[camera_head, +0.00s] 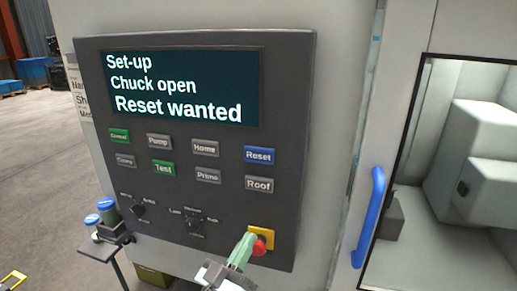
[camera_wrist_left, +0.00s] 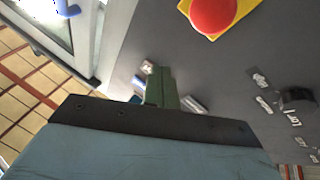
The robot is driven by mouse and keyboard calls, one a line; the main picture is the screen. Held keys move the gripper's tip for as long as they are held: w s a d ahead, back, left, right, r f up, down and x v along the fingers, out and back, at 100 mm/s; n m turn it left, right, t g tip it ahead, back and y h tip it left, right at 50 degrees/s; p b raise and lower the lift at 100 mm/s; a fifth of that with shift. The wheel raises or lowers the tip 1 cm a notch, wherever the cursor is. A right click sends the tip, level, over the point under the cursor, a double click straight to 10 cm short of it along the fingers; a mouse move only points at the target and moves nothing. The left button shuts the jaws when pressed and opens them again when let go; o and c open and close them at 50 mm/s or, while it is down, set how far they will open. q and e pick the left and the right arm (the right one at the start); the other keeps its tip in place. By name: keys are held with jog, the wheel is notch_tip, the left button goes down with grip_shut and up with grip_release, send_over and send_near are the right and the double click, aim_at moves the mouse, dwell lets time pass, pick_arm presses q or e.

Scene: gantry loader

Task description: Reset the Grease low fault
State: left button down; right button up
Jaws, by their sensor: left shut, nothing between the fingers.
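The dark control panel (camera_head: 120,220) carries a screen (camera_head: 181,88) reading "Set-up", "Chuck open" and "Reset wanted". The blue Reset button (camera_head: 259,155) is at the right of the upper button rows, above the grey Roof button (camera_head: 259,184). My left gripper (camera_head: 247,240) has green fingers, shut and empty, low on the panel beside the red mushroom button (camera_head: 260,246) and below Reset. In the left wrist view the shut fingers (camera_wrist_left: 158,72) point along the panel, with the red button (camera_wrist_left: 212,12) to their upper right; contact cannot be told. My right gripper is not in view.
Green Test (camera_head: 163,168), Pump, Home and Prime buttons and two rotary knobs (camera_head: 138,208) (camera_head: 193,221) share the panel. A blue door handle (camera_head: 372,217) stands to the right, by the machine opening. Blue-lidded containers (camera_head: 107,211) stand on a small shelf at lower left.

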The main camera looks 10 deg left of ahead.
aim_at(259, 155)
pick_arm(q)
jog(key=s+r+t+h, duration=0.1)
jog(key=s+r, duration=0.1)
jog(key=r, duration=0.5)
jog(key=s+r+t+h+p, duration=0.1)
jog(key=s+r+t, duration=0.1)
jog(key=r, duration=0.6)
jog(key=shift+s+r+m+h+p, duration=0.2)
jog(key=shift+s+m+h+p, duration=0.1)
jog(key=shift+h, duration=0.1)
jog(key=shift+w+a, duration=0.1)
jog(key=shift+w, duration=0.05)
jog(key=shift+w+b, duration=0.95)
jog(key=shift+w, duration=3.4)
jog(key=shift+w, duration=0.4)
